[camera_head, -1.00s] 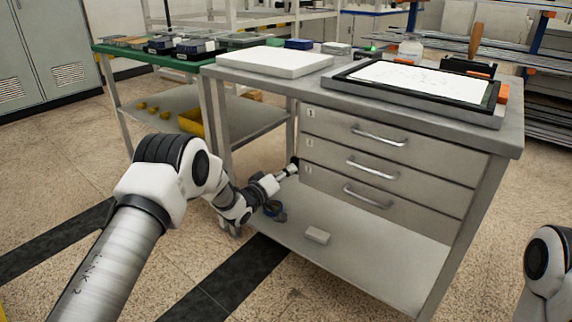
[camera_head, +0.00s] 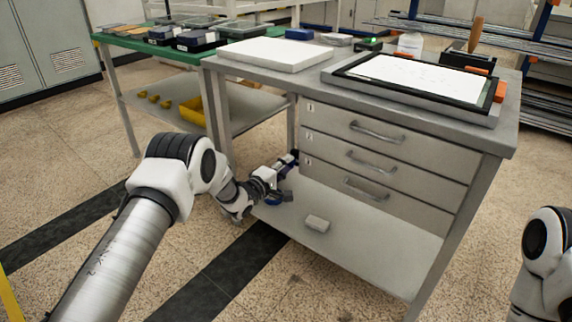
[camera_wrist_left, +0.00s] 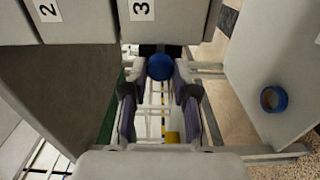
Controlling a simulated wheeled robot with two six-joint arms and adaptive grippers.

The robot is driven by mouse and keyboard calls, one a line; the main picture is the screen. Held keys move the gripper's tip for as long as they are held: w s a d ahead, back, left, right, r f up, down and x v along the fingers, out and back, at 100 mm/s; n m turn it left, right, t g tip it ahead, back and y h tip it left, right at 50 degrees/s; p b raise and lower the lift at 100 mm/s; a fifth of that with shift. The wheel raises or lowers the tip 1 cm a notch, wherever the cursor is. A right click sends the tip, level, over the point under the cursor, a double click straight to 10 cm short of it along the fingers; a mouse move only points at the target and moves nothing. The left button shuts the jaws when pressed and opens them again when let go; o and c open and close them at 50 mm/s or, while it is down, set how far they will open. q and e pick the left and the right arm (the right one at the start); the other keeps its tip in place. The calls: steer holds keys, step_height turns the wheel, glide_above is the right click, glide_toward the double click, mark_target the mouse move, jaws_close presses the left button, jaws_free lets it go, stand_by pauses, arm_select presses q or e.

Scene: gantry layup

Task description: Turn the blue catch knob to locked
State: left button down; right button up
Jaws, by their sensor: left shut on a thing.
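In the left wrist view the blue catch knob (camera_wrist_left: 160,66) is a round blue disc. It sits beside the lower edge of the drawer marked 3 (camera_wrist_left: 143,12). My left gripper (camera_wrist_left: 161,78) has one finger on each side of the knob and is shut on it. In the head view my left gripper (camera_head: 289,160) is at the left side of the drawer unit, near the lowest drawer (camera_head: 366,186). The knob is too small and covered to make out there, and any lock marking is not readable. My right gripper is out of view.
A blue roll (camera_wrist_left: 273,98) lies on the lower shelf (camera_head: 375,250), close below my left wrist. A pale block (camera_head: 317,223) lies further along the shelf. The grey bench top (camera_head: 440,125) overhangs the drawers. A yellow bin (camera_head: 191,110) stands on the neighbouring table's shelf.

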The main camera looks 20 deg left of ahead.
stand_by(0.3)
arm_select(q)
steer(key=c, duration=0.9)
jaws_free()
steer(key=v, duration=1.2)
